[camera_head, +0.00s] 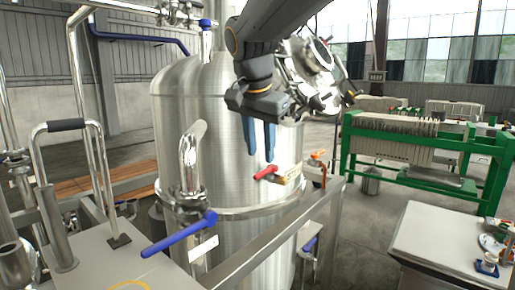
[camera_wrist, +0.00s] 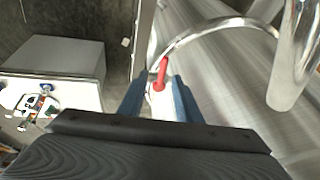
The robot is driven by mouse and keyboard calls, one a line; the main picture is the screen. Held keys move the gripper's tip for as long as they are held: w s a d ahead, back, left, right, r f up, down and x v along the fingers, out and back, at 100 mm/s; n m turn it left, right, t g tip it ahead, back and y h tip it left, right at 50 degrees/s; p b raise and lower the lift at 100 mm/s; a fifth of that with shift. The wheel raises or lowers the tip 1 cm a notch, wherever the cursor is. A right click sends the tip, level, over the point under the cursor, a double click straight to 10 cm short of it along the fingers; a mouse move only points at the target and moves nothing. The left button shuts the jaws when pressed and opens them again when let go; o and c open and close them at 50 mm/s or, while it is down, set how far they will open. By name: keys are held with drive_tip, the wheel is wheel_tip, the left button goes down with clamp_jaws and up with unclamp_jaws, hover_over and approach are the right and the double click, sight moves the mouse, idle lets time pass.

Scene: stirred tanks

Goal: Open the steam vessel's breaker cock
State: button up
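The steam vessel (camera_head: 229,125) is a large brushed-metal tank in the middle of the head view. A small cock with a red lever (camera_head: 265,172) sits on its right front side, above the lower flange, with a pale tag (camera_head: 288,178) beside it. I cannot read the tag. My gripper (camera_head: 259,155) points down with its two blue fingers apart, just above the red lever. In the wrist view the red lever (camera_wrist: 161,73) shows between the open fingers (camera_wrist: 158,88). I cannot tell whether either finger touches it.
A blue-handled valve (camera_head: 180,235) and a curved steel pipe (camera_head: 190,150) stand at the vessel's front left. An orange lever (camera_head: 317,155) is right of the tag. A metal rail (camera_head: 270,245) crosses in front. A white-topped bench (camera_head: 440,240) stands at right.

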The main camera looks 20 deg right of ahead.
sight(261, 173)
drive_tip(key=p+x, duration=0.1)
drive_tip(key=x, duration=0.2)
drive_tip(key=w+x, duration=0.1)
drive_tip(key=x, duration=0.3)
drive_tip(key=shift+r+p, duration=0.25)
drive_tip(key=shift+p, duration=0.1)
clamp_jaws()
